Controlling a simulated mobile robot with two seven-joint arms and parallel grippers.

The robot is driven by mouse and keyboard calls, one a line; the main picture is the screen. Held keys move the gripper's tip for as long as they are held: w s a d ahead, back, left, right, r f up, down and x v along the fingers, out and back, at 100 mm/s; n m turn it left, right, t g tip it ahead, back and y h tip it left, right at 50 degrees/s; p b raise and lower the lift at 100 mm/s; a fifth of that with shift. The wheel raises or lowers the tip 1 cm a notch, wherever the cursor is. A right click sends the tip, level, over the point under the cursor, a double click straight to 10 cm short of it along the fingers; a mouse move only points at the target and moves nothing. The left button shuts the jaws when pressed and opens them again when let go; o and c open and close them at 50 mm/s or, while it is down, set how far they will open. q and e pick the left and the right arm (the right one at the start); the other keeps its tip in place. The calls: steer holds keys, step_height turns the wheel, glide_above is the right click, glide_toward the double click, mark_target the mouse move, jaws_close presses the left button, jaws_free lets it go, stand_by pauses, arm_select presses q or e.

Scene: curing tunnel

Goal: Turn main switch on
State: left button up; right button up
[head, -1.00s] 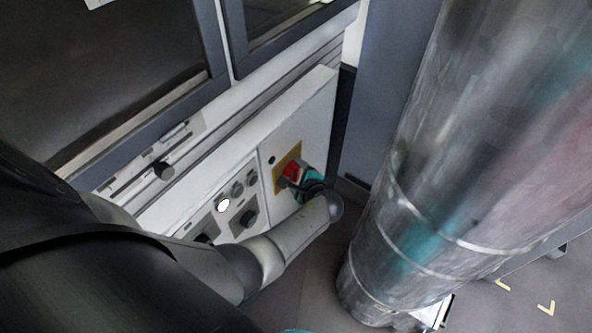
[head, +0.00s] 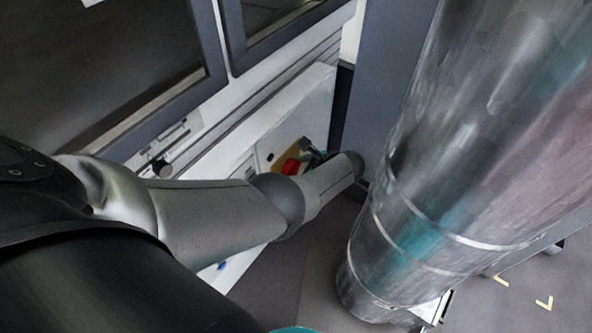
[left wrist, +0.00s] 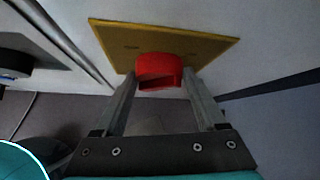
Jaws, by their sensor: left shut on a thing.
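The main switch is a red knob (left wrist: 158,72) on a yellow plate (left wrist: 190,46), fixed to the pale control panel. In the left wrist view the two fingers of my left gripper (left wrist: 160,88) stand on either side of the red knob, shut on it. In the head view the red knob (head: 290,167) and part of the yellow plate (head: 287,153) show past my left forearm. My left gripper (head: 312,153) shows there only in part, beside the knob. My right gripper is in neither view.
The pale control panel (head: 303,110) is on the machine's front, its lower part covered by my left arm. A large metal cylinder (head: 460,150) stands close on the right. A grey floor strip (head: 310,255) lies between them. A dark knob (head: 162,168) sits further left.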

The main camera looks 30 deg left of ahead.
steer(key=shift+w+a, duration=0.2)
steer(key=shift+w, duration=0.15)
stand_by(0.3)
arm_select(q)
steer(key=o, duration=1.1)
